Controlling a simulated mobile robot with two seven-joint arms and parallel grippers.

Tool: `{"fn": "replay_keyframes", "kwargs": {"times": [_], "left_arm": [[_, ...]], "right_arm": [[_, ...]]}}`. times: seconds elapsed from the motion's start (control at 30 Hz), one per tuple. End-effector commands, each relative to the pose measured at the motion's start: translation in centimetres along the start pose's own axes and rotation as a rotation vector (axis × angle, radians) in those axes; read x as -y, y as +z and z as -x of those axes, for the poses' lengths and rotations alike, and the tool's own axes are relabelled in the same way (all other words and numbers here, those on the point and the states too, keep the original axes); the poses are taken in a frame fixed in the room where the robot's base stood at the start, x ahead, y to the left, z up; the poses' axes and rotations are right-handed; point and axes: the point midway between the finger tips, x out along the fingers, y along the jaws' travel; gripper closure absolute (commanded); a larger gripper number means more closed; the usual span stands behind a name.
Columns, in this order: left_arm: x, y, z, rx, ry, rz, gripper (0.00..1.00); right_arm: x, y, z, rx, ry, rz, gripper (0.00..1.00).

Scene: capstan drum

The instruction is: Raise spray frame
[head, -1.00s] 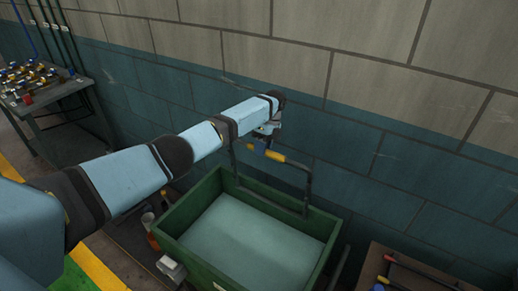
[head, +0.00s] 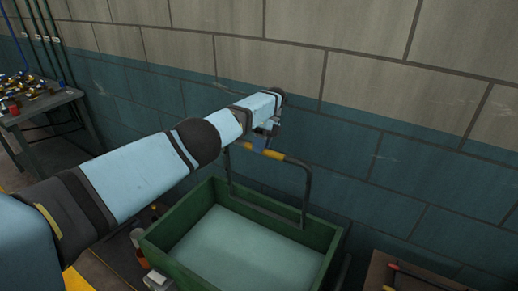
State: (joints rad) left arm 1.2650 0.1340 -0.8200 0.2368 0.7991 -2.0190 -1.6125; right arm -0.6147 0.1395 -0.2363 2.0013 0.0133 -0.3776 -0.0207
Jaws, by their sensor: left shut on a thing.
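The spray frame (head: 306,197) is a dark tubular hoop standing over the back of a green tank. Its top bar has a yellow grip section (head: 273,154). The fingers are small and partly hidden by the wrist. The green tank (head: 170,258) holds a pale grey-green surface inside. My right gripper is out of view.
A block wall (head: 400,165) stands close behind the tank. A metal table (head: 40,104) with several small parts is at the left. A brown tabletop (head: 405,272) with a red-handled tool is at the lower right. Bottles stand beside the tank's left side.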

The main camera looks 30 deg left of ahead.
Motion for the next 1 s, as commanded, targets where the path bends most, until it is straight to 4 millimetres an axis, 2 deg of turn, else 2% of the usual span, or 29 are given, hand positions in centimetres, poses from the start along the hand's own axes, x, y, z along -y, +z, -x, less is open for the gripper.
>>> {"fn": "replay_keyframes", "kwargs": {"times": [0.03, 0.1, 0.13, 0.2, 1.0], "left_arm": [[0.16, -0.15, 0.72, 0.003, -0.026, -0.001, 1.00], [0.15, -0.16, 0.77, 0.003, -0.027, -0.001, 1.00], [0.14, -0.17, 0.79, 0.003, -0.027, -0.001, 0.67], [0.14, -0.17, 0.74, 0.003, -0.026, -0.001, 0.50], [0.14, -0.04, 0.24, 0.001, -0.015, 0.000, 0.49]], "right_arm": [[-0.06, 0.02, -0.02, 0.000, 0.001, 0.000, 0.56], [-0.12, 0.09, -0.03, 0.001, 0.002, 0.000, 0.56], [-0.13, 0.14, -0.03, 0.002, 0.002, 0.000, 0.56], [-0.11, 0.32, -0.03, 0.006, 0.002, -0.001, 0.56], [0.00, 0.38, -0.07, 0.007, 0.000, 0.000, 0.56]]}}
